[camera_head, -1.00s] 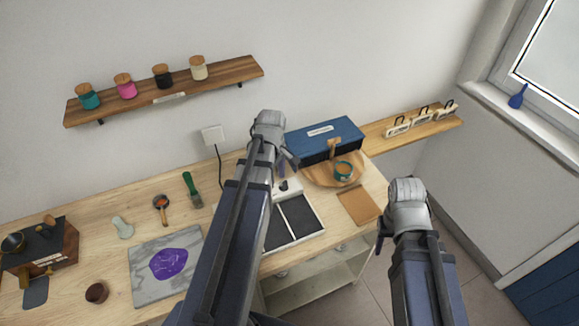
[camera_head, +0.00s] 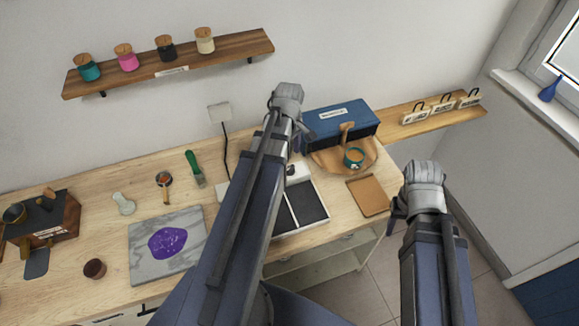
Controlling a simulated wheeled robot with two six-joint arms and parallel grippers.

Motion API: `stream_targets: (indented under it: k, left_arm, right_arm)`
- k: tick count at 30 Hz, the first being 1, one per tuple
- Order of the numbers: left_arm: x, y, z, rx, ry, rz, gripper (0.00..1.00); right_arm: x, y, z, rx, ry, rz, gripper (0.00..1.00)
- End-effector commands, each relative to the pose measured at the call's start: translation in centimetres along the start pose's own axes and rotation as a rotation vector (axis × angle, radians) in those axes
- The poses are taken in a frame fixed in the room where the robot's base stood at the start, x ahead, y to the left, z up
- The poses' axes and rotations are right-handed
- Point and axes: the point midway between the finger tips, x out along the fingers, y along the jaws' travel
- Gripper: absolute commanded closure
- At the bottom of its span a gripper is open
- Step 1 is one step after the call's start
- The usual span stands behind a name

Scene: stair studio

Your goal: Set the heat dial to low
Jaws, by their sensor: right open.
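A low white appliance with two dark panels (camera_head: 307,206) sits on the workbench, partly hidden behind my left arm. A small white part with a dark knob-like spot (camera_head: 291,170) shows at its back edge; I cannot tell whether this is the heat dial or read any setting. My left gripper (camera_head: 301,139) is over the bench near that part, beside the blue box. Its fingers are too small and overlapped to judge. My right gripper (camera_head: 395,214) is open and empty, pointing down beyond the bench's right end, right of the brown board.
A blue box (camera_head: 338,117), a teal cup (camera_head: 354,157) on a wooden board and a brown board (camera_head: 368,195) stand at the right. A marble slab (camera_head: 142,268) with a purple patch lies at the left. A cord runs down from the wall socket (camera_head: 219,113).

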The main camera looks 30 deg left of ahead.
Motion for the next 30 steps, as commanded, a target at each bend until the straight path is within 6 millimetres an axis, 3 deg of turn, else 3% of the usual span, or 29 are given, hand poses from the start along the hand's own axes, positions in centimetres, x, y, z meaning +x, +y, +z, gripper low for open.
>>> stream_targets:
  k: [1, 10, 23, 30]
  left_arm:
    - [1.3, 0.0, 0.0, 0.0, 0.0, 0.0, 0.25]
    - [5.0, 0.0, 0.0, 0.0, 0.0, 0.0, 0.25]
    - [5.6, 0.0, 0.0, 0.0, 0.0, 0.0, 0.25]
    - [5.6, 0.0, 0.0, 0.0, 0.0, 0.0, 0.52]
  right_arm:
    - [1.2, -0.1, -0.1, -0.002, 0.0, 0.0, 0.5]
    - [5.0, -0.5, -0.3, -0.001, 0.0, 0.001, 0.5]
    - [5.6, -0.5, -0.3, 0.0, 0.0, 0.001, 0.5]
    - [5.6, -0.5, -0.3, 0.0, 0.0, 0.001, 0.5]
